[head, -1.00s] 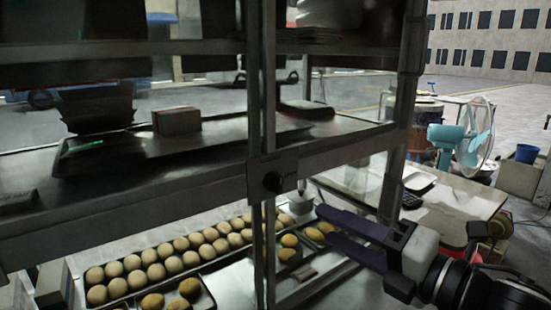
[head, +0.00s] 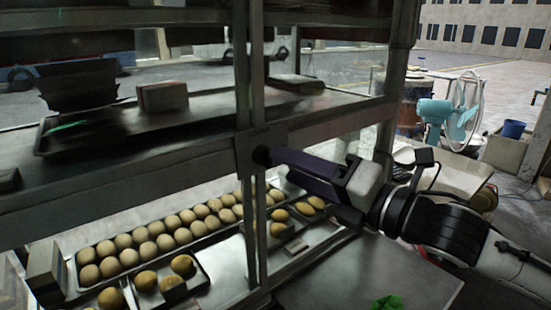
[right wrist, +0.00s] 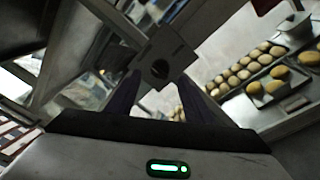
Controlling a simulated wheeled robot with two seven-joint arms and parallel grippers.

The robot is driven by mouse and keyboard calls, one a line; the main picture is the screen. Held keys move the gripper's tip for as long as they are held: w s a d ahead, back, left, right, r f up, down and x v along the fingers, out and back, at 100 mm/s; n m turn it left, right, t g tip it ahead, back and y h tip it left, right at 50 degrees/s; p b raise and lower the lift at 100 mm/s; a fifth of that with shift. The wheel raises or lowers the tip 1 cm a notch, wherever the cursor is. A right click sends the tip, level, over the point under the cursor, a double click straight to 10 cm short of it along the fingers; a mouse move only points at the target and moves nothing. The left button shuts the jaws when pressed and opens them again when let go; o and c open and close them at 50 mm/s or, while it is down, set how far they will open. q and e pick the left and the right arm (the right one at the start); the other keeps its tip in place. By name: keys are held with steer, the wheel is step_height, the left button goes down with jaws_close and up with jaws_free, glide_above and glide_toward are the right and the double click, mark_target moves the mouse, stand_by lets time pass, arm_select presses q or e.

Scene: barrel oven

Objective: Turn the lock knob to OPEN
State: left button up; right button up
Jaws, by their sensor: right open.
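The dark round lock knob (head: 261,155) sits on a grey plate (head: 244,158) fixed to the upright post of the metal frame. In the right wrist view the knob (right wrist: 160,69) shows as a dark round shape on its plate, between and beyond my fingertips. My right gripper (head: 276,154) reaches in from the right with its purple fingers at the knob. It is open in the right wrist view (right wrist: 159,78), one finger to each side of the knob. I cannot tell if the fingers touch it. The plate's lettering is too small to read. My left gripper is not in view.
Trays of round buns (head: 163,232) lie on the lower level behind the posts. The upper shelf holds a dark bowl (head: 78,86) and a box (head: 162,97). A teal fan (head: 455,115) stands back right. A grey surface with a green item (head: 387,302) is at lower right.

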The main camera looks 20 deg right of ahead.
mark_target(265, 156)
steer(key=x, duration=0.4)
steer(key=shift+w+a, duration=0.15)
steer(key=shift+w, duration=0.2)
steer(key=c, duration=1)
